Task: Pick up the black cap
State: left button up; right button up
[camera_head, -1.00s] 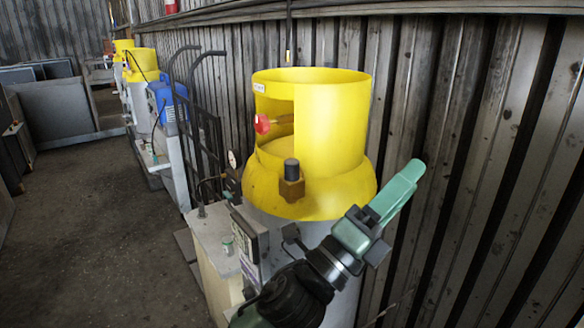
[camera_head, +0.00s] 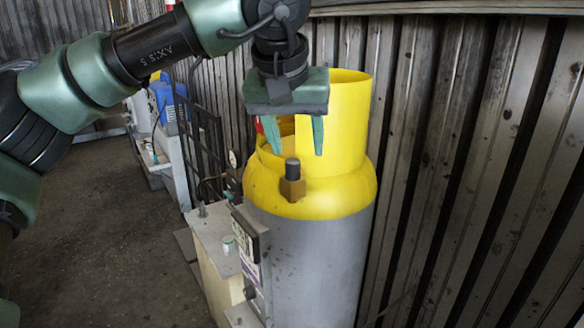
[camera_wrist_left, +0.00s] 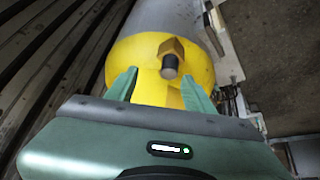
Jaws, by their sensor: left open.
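The black cap (camera_head: 292,168) is a short dark cylinder on top of a brass fitting (camera_head: 292,190) on the front of the yellow cylinder top (camera_head: 350,185). My left gripper (camera_head: 294,148) points down above the cap, open and empty, with its two green fingers apart. In the left wrist view the cap (camera_wrist_left: 169,66) shows beyond the fingertips, roughly midway between the fingers of my left gripper (camera_wrist_left: 162,82). It looks untouched. The red valve knob is mostly hidden behind the gripper. My right gripper is not in view.
The yellow collar (camera_head: 349,115) rises close behind my left gripper. The corrugated wall (camera_head: 470,160) is close on the right. The floor at left is open.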

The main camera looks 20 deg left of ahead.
aim_at(293, 161)
pick_arm(q)
jog(key=shift+y, duration=0.3)
jog(key=w+f, duration=0.1)
jog(key=w+a+f+p, duration=0.1)
jog(key=f, duration=0.1)
jog(key=w+a+f+p, duration=0.1)
jog(key=shift+w+f, duration=0.25)
jog(key=shift+f, duration=0.1)
jog(key=shift+w+f+p, duration=0.3)
jog(key=shift+f, duration=0.25)
jog(key=shift+d, duration=0.1)
grip_shut()
